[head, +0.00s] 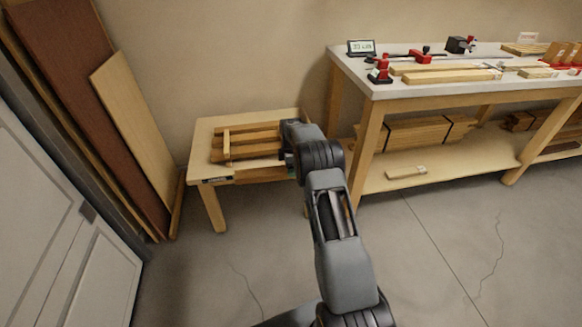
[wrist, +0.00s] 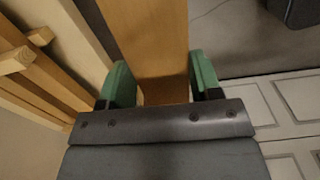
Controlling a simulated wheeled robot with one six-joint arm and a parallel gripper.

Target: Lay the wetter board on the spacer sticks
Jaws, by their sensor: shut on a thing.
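My gripper (wrist: 161,78) has its green fingers shut on the sides of a wooden board (wrist: 150,35) in the wrist view. In the head view my gripper (head: 291,164) is at the right of a low wooden table (head: 245,121), and the held board (head: 262,174) runs along the table's front edge. Whether it touches the table I cannot tell. Several brown boards (head: 256,137) lie on the table behind it. A pale spacer stick (head: 226,144) lies across them; stick ends (wrist: 17,61) also show at left in the wrist view. My arm hides the stack's right end.
A workbench (head: 440,92) with a small display (head: 361,47), red clamps and boards stands at right; more timber (head: 415,133) lies on its lower shelf. Tall panels (head: 135,125) lean on the wall at left beside a white door (head: 60,240). The floor in front is clear.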

